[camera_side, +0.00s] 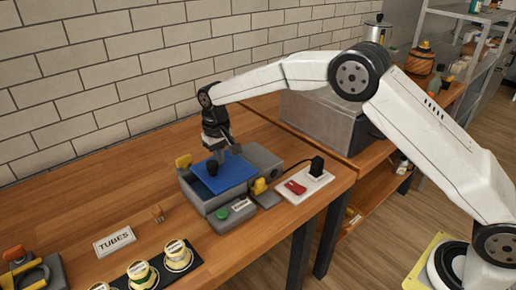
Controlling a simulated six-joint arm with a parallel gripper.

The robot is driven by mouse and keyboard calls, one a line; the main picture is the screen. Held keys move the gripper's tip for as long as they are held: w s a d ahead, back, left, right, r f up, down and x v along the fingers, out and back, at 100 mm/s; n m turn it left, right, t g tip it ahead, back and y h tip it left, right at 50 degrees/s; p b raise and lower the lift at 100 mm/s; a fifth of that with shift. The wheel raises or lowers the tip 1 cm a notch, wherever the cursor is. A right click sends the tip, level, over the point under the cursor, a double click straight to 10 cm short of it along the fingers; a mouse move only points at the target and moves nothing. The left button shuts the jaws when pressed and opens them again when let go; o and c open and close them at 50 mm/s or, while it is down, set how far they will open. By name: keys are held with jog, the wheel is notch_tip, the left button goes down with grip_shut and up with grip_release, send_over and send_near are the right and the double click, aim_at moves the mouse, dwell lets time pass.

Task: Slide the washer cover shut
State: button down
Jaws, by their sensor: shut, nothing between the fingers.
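The washer (196,196) is a grey box near the right end of the wooden table. Its blue cover (236,178) lies on top and has a dark knob (212,167). The front left part of the box is uncovered, and a grey interior shows there. My gripper (221,152) is shut and empty. It points down above the rear part of the cover, close to the knob. I cannot tell whether it touches the cover or the knob. A green button (222,213) sits on the washer's front panel.
A white power strip (318,180) with a red switch and a black plug is right of the washer. A "TUBES" sign (114,241) and several yellow-and-white jars (178,254) on a black mat stand in front. A large grey box (318,118) stands behind.

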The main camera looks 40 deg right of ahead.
aim_at(209, 164)
jog(key=shift+a, duration=1.95)
jog(key=shift+d, duration=0.25)
jog(key=shift+d, duration=0.55)
jog(key=shift+r, duration=0.2)
jog(key=shift+r, duration=3.35)
